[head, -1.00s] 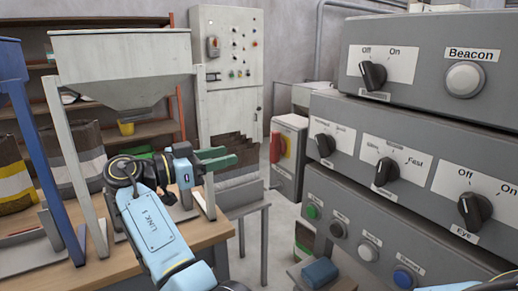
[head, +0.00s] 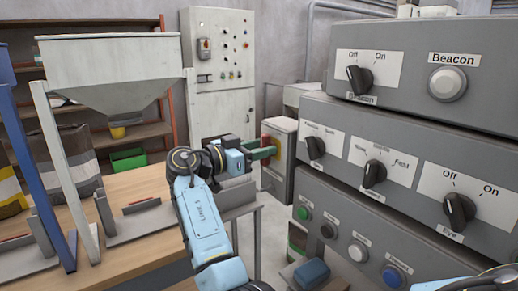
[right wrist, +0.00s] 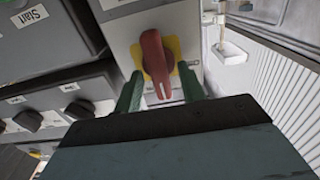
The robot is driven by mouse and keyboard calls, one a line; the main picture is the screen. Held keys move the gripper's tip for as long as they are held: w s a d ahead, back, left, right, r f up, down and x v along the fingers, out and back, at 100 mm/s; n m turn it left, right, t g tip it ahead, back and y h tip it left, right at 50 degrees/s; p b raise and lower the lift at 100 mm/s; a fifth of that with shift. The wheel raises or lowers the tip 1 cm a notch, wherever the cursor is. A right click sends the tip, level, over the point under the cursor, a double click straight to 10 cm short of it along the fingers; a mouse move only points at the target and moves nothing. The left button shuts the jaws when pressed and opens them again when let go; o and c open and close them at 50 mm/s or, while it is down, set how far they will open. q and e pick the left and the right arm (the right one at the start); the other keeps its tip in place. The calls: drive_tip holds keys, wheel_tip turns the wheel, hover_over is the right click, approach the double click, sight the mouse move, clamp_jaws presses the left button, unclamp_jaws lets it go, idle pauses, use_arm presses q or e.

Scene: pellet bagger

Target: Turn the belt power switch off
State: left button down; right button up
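The belt power switch looks to be a red rotary handle (right wrist: 153,60) on a yellow plate (right wrist: 172,46), set on the front of a small pale grey cabinet (head: 279,180). In the right wrist view the handle points nearly straight down, slightly tilted. My right gripper (right wrist: 160,94) has its green fingers apart, one on each side of the handle's lower end. I cannot tell whether they touch it. In the head view the right gripper (head: 263,149) is in front of the switch and hides most of it. My left gripper is not in view.
A large grey control panel (head: 340,210) with knobs and buttons stands close on the right. A hopper (head: 113,72) on legs stands over a wooden table (head: 150,247) at left. A tall pale cabinet (head: 218,120) is behind.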

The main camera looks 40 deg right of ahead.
drive_tip(key=c, duration=0.6)
